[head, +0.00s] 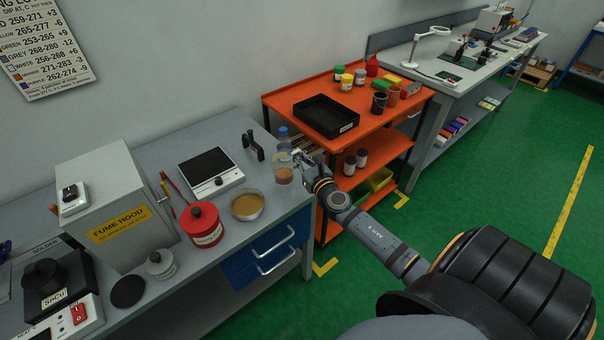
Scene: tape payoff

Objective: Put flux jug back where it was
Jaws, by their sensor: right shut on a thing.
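A small clear jug with amber-brown liquid (283,176), which looks like the flux jug, is at the right end of the grey bench (232,232). My right gripper (298,158) reaches in from the right and is shut on the jug at its right side. The jug looks upright. I cannot tell whether its base touches the bench top or is just above it. The gripper partly hides the jug's upper part. My left gripper is not in view.
A blue-capped bottle (283,134) stands close behind the jug. A bowl of amber liquid (247,205), a red lidded pot (201,224), a white hotplate (211,171) and a black stand (253,146) are on the bench. An orange cart (361,129) stands to the right.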

